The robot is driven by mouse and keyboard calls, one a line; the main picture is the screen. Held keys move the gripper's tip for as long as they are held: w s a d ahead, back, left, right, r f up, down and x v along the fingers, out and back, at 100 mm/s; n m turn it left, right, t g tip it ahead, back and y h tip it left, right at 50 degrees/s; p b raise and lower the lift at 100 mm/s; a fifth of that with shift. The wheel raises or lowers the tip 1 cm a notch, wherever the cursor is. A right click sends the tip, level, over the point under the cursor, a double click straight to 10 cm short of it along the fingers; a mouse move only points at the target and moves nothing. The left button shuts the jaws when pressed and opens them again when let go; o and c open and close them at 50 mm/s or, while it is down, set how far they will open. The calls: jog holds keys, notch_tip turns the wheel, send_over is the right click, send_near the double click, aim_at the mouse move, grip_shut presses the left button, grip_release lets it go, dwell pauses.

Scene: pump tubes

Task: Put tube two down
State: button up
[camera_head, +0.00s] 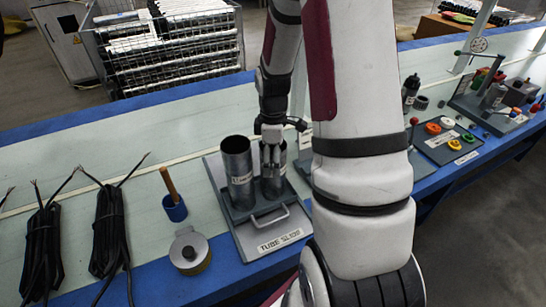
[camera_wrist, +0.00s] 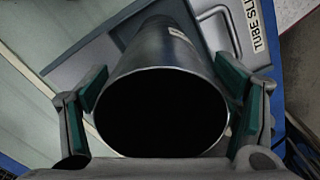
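Two grey metal tubes stand upright on the tube slide (camera_head: 266,240), a grey fixture with a handle and a "TUBE SLIDE" label. The left tube (camera_head: 237,168) stands free. My gripper (camera_head: 271,150) is over the right tube (camera_head: 273,184), fingers pointing down. In the wrist view, the open end of a tube (camera_wrist: 165,75) lies between the green pads of my gripper (camera_wrist: 162,90), one on each side. I cannot tell whether the pads press on the tube or stand slightly apart. The tube's foot is partly hidden, so its seating is unclear.
A blue cup with a wooden handle (camera_head: 174,207) and a round lidded tin (camera_head: 189,250) stand left of the slide. Black cable bundles (camera_head: 108,232) lie farther left. A tray of coloured rings (camera_head: 447,141) is at the right. A wire crate (camera_head: 170,50) stands behind the bench.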

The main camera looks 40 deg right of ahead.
jog(key=shift+r, duration=0.1)
notch_tip(320, 180, up, 12)
jog(key=p, duration=0.2)
jog(key=s+a+r+m+t, duration=0.1)
jog(key=s+a+r+m, duration=0.3)
jog(key=s+a+r, duration=0.6)
jog(key=s+a+r+m+t, duration=0.1)
jog(key=s+a+r+m, duration=0.2)
jog(key=s+a, duration=0.7)
jog(key=shift+s+r+m, duration=0.2)
jog(key=shift+s+m, duration=0.7)
jog(key=shift+s, duration=0.25)
